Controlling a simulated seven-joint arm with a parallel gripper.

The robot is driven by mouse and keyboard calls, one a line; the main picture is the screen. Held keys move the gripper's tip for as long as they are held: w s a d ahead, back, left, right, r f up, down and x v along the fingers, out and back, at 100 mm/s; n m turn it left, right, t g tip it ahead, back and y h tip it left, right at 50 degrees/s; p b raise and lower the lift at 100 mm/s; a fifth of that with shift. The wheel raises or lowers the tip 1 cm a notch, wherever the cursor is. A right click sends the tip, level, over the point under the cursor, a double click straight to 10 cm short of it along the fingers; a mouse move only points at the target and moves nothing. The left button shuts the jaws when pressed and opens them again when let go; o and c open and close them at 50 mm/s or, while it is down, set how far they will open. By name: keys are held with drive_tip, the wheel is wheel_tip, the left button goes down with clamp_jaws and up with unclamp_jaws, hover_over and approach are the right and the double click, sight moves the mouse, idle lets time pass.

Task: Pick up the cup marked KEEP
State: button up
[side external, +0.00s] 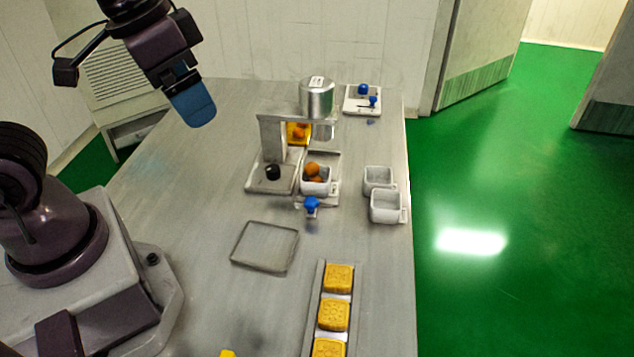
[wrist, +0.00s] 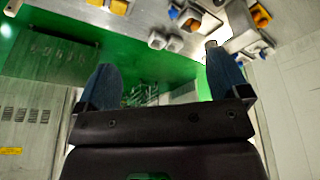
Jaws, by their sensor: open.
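Two white square cups stand at the table's right edge, a rear cup (side external: 378,174) and a front cup (side external: 385,218). Both look empty. A third white cup (side external: 317,188) holds orange lumps and stands under the encrusting machine (side external: 272,135). The word KEEP cannot be read on any cup. My gripper (side external: 193,106) is high over the table's back left, well apart from the cups. In the wrist view my gripper (wrist: 166,80) has its blue fingers spread with nothing between them. Two small white cups (wrist: 157,40) show near the top there.
A wire-rimmed tray (side external: 264,246) lies empty mid-table. A rack (side external: 318,290) of yellow biscuits is at the front. The machine's silver hopper (side external: 317,97) stands tall. The table's left part is bare.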

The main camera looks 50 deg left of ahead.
drive_tip(key=w+d+f+n+g+y, duration=0.1)
drive_tip(key=w+f+n+g, duration=0.15)
drive_tip(key=w+f, duration=0.55)
drive_tip(key=n+t+y, duration=0.2)
drive_tip(key=n+y, duration=0.1)
drive_tip(key=n, duration=0.5)
approach(316, 176)
drive_tip(key=x, duration=0.3)
drive_tip(key=shift+w+a+f, duration=0.15)
drive_tip(key=shift+a+f, duration=0.15)
drive_tip(key=shift+d+x, duration=0.1)
drive_tip(key=shift+x, duration=1.25)
drive_tip(key=shift+d+x, duration=0.15)
drive_tip(key=shift+x, duration=1.2)
drive_tip(key=shift+f, duration=0.1)
drive_tip(key=shift+c, duration=0.2)
